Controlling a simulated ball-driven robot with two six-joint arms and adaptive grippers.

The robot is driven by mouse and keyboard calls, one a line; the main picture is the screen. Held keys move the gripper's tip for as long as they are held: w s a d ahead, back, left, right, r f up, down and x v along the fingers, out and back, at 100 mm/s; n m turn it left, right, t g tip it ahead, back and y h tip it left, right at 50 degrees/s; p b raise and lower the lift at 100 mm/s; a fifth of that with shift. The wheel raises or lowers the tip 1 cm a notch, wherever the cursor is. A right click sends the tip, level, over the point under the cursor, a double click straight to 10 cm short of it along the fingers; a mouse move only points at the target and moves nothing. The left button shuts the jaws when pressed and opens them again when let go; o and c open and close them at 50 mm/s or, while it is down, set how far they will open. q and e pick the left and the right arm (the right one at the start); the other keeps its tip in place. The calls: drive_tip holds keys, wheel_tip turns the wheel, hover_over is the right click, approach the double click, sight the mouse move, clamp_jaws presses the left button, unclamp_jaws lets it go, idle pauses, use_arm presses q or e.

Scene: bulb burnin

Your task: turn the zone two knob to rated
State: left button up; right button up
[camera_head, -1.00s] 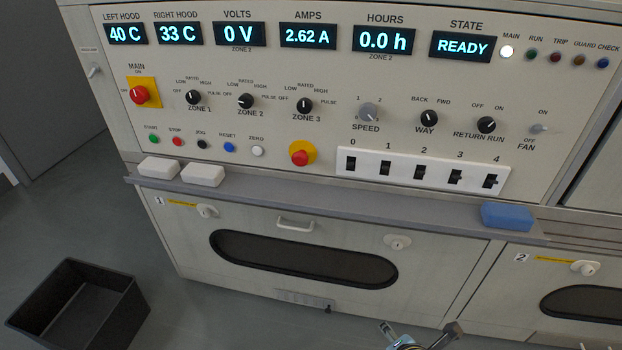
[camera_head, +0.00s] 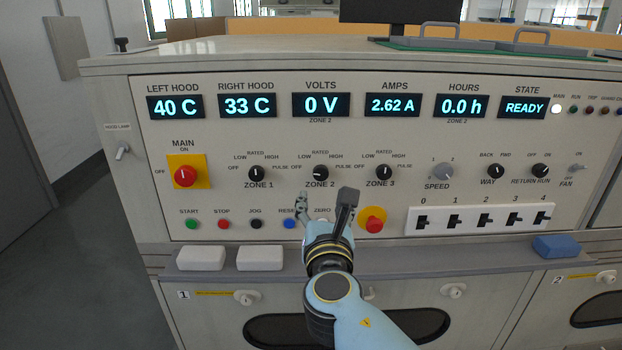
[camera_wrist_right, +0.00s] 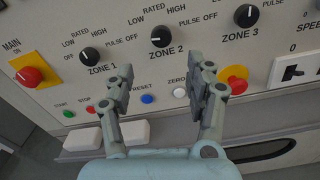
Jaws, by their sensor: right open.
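The zone two knob (camera_head: 318,173) is a black round knob with a white pointer mark, under the volts display. It also shows in the right wrist view (camera_wrist_right: 161,36), where its mark points left, on the OFF side. RATED is printed above the knob. My right gripper (camera_head: 325,200) is open and empty, with its fingers pointing at the panel just below the zone two knob. In the right wrist view its two fingertips (camera_wrist_right: 160,82) are apart, with the knob beyond and between them. My left gripper is not in view.
The zone one knob (camera_head: 256,174) and zone three knob (camera_head: 384,172) flank it. Below are a row of push buttons, the blue one (camera_head: 289,223) close by, and a red stop button (camera_head: 373,222). A ledge (camera_head: 400,255) holds white blocks and a blue block (camera_head: 556,246).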

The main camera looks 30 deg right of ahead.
sight(321, 177)
drive_tip(key=x, duration=1)
drive_tip(key=shift+d, duration=0.1)
clamp_jaws()
